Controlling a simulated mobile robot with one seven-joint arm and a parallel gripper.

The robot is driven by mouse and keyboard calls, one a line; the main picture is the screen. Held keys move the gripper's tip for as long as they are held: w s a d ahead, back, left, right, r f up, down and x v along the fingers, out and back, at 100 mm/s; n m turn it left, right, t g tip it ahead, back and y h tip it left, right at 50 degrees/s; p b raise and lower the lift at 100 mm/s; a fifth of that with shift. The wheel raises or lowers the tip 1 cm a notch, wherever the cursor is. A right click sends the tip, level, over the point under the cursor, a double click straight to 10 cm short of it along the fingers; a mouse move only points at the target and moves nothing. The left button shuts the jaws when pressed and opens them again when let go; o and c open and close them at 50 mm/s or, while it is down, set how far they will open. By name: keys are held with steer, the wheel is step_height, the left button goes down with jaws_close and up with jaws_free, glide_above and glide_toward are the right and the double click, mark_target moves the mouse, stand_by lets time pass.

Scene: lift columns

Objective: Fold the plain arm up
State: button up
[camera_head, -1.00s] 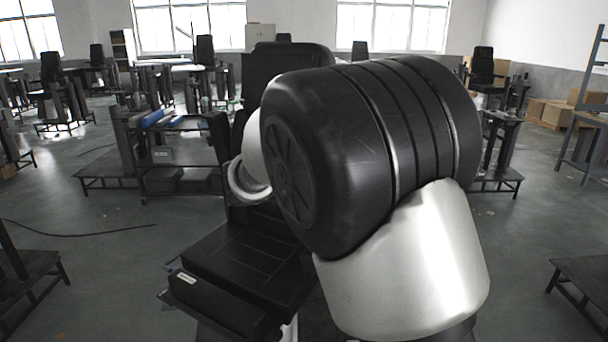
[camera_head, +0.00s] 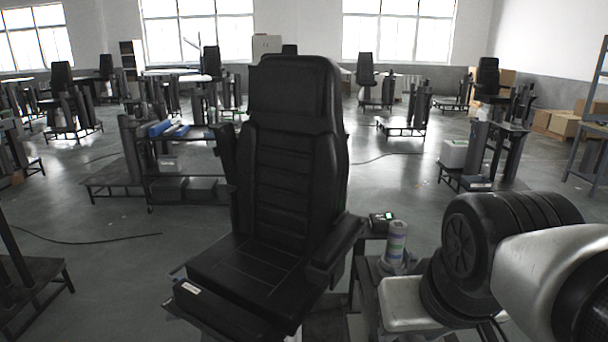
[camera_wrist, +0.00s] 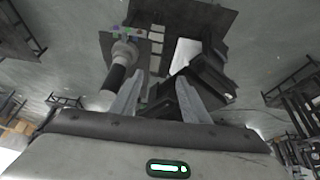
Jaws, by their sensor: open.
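A black padded chair (camera_head: 290,165) stands upright in the middle of the head view. Its right-hand armrest (camera_head: 337,246) lies lowered beside the seat, pointing forward. A dark upright piece (camera_head: 226,155) at the left of the backrest looks like a raised armrest. I cannot tell from the surfaces which arm is the plain one. My gripper (camera_wrist: 158,100) shows in the wrist view with its two pale fingers spread and nothing between them. Dark chair-like parts (camera_wrist: 205,80) lie beyond the right finger. My gripper is outside the head view, where only my arm links show at lower right.
A bench with blue items (camera_head: 165,128) is behind left. Cardboard boxes (camera_head: 556,123) are at far right.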

steer(key=w+d+f+n+g+h+b, duration=0.1)
steer(key=f, duration=0.2)
steer(key=w+d+f+n+g+b, duration=0.1)
steer(key=w+f+b, duration=0.1)
steer(key=f, duration=0.1)
steer(key=w+f+n+g+h+b, duration=0.1)
steer(key=f, duration=0.2)
steer(key=shift+w+d+n+h+b, duration=0.15)
steer(key=shift+d+n+h+b, duration=0.15)
steer(key=shift+d+n+b, duration=0.1)
jaws_close()
steer(key=w+f+n+h+b, duration=0.8)
steer(key=w+f+n, duration=0.1)
steer(key=w+f, duration=0.4)
steer(key=w+a+f+n+t+b, duration=0.4)
steer(key=w+a+f+n+t, duration=0.4)
steer(key=a, duration=0.3)
steer(key=w+a+f+n+t+b, duration=0.4)
steer(key=w+a+f+n+t, duration=0.2)
steer(key=a+f+n+t, duration=0.4)
steer(key=w+d+r+m+g+b, duration=0.1)
steer(key=w+d+r+g, duration=0.1)
steer(key=w+r, duration=0.5)
steer(key=shift+d+x, duration=0.25)
steer(key=shift+x, duration=1)
